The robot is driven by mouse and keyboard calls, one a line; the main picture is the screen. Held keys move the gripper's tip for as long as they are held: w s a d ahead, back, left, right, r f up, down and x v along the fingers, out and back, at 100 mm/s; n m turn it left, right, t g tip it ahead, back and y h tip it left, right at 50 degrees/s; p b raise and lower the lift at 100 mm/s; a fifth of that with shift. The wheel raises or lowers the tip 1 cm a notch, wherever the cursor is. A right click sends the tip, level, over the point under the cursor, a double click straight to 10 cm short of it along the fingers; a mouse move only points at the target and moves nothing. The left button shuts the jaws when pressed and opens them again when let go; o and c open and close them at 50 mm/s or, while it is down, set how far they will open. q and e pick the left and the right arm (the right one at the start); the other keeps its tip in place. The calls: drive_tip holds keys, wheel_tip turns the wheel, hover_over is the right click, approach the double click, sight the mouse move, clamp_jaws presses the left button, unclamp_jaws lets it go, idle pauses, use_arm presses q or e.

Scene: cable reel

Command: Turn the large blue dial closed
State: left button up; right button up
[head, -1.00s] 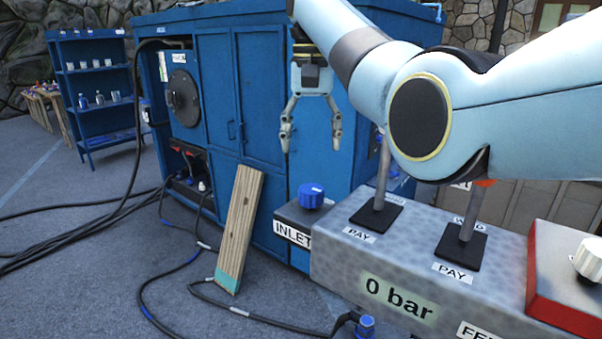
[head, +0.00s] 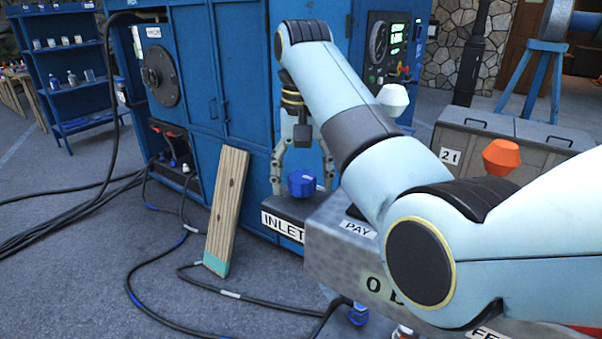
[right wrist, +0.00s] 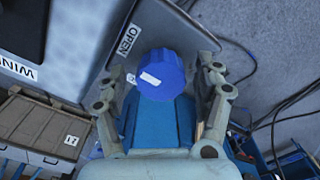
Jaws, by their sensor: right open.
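The large blue dial (head: 302,183) sits on top of the dark block labelled INLET (head: 285,225), at the left end of the grey control box. It also shows in the right wrist view (right wrist: 161,74), with a white mark on its top and an OPEN label (right wrist: 127,39) beside it. My right gripper (head: 302,180) is open, with its fingers spread to either side of the dial. In the right wrist view the gripper (right wrist: 160,82) has the dial between its fingers, with gaps visible at both sides. My left gripper is not in view.
The grey control box (head: 335,245) carries a PAY label and levers with white and orange knobs (head: 501,157). A wooden plank (head: 228,205) leans on the blue cabinet (head: 240,90). Black cables lie on the floor. A blue shelf (head: 70,70) stands far left.

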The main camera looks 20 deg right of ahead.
drive_tip(key=shift+a, duration=0.1)
drive_tip(key=shift+c, duration=1.3)
drive_tip(key=shift+r, duration=0.1)
drive_tip(key=shift+c, duration=2.3)
drive_tip(key=c, duration=0.4)
drive_tip(key=shift+c, duration=0.2)
drive_tip(key=shift+n, duration=1.2)
drive_tip(key=n, duration=1)
drive_tip(key=shift+n, duration=0.4)
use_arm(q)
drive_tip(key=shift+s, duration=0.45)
use_arm(e)
drive_tip(key=n, duration=0.4)
drive_tip(key=shift+n, duration=0.3)
